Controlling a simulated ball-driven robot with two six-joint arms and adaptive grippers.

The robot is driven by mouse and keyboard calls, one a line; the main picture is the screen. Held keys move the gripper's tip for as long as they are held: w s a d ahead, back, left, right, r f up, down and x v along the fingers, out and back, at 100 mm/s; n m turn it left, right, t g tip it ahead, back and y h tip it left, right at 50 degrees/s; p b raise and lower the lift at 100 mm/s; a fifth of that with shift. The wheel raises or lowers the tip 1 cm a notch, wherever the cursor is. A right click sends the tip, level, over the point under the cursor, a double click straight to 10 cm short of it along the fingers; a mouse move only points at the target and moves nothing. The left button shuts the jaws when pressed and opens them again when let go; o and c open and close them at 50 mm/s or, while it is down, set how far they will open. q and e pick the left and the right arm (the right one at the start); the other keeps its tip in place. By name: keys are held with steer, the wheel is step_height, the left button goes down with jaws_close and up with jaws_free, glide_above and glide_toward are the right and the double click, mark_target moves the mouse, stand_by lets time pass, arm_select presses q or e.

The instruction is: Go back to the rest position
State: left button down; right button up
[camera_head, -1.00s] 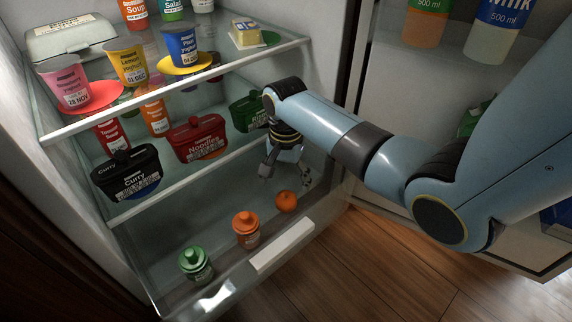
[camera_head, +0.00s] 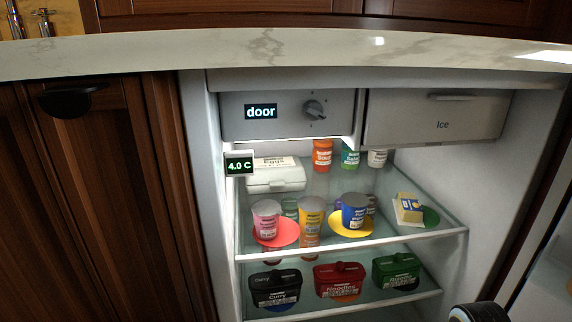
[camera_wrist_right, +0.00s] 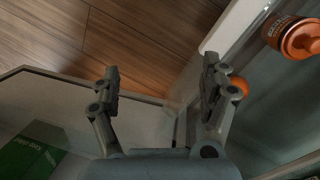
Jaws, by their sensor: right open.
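My right gripper (camera_wrist_right: 160,72) is open and empty in the right wrist view, with clear space and wood floor between its fingers. In the head view only a small part of my right arm (camera_head: 478,312) shows at the bottom right edge; its gripper is out of that view. My left gripper is in neither view. The open fridge (camera_head: 226,255) stands ahead in the head view.
A green box (camera_wrist_right: 32,150) is at lower left. In the head view, the upper shelf (camera_head: 400,242) holds cups and an egg box (camera_head: 275,178).

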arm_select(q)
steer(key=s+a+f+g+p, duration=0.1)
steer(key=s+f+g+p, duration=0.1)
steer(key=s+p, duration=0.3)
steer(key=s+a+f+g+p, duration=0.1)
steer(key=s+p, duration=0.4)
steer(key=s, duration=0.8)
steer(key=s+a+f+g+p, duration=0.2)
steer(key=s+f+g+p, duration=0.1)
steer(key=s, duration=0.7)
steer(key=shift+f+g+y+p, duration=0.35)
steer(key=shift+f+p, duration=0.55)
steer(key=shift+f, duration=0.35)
arm_select(e)
steer(key=s+n+t, duration=0.1)
steer(key=s+n, duration=0.4)
steer(key=s, duration=1.1)
steer(key=s+f+n+t+h, duration=0.1)
steer(key=s+n, duration=0.5)
steer(key=s, duration=1.1)
steer(key=shift+d+n+t, duration=0.3)
steer(key=shift+d+t, duration=0.05)
steer(key=shift+t, duration=0.05)
